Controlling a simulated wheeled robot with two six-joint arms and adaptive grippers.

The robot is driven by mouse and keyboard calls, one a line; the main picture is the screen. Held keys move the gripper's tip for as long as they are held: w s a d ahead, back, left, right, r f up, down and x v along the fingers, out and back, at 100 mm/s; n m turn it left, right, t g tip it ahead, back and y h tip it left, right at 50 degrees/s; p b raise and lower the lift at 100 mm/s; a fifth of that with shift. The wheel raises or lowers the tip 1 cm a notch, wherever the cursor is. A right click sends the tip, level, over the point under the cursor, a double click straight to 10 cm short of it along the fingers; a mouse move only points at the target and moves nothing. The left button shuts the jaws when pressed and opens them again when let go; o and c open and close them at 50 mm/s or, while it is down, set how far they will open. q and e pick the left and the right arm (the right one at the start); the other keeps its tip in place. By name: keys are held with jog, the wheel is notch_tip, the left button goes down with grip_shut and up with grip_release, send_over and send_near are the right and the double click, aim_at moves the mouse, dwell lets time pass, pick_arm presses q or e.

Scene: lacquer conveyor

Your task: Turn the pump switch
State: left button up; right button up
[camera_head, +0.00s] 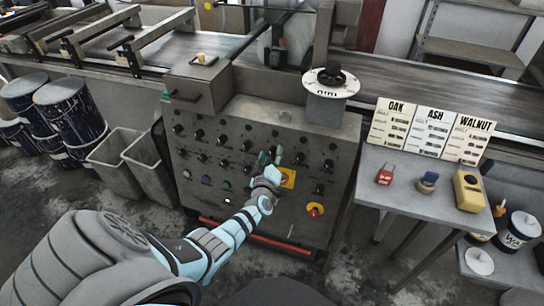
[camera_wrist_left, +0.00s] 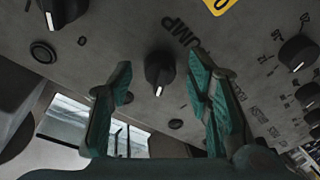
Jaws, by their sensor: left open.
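The pump switch (camera_wrist_left: 160,72) is a black rotary knob with a white pointer line, beside the printed word PUMP, in the left wrist view. Its pointer aims toward the bottom of that picture. My left gripper (camera_wrist_left: 163,82) is open, with one green finger on each side of the knob. Gaps show between the fingers and the knob, and I see no contact. In the head view my left gripper (camera_head: 272,158) is at the front of the grey control panel (camera_head: 240,125), and the switch is hidden or too small to make out there. My right gripper is not in view.
Several other black knobs cover the panel. A yellow plate (camera_head: 288,177) and a red knob on yellow (camera_head: 315,210) are close to my left gripper. A round dial (camera_head: 331,82) stands on top. A side table (camera_head: 420,200) holds a padlock and a yellow device.

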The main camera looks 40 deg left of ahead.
pick_arm(q)
jog(key=shift+s, duration=0.1)
jog(key=v, duration=1.1)
jog(key=shift+s+d, duration=0.25)
jog(key=shift+s, duration=0.05)
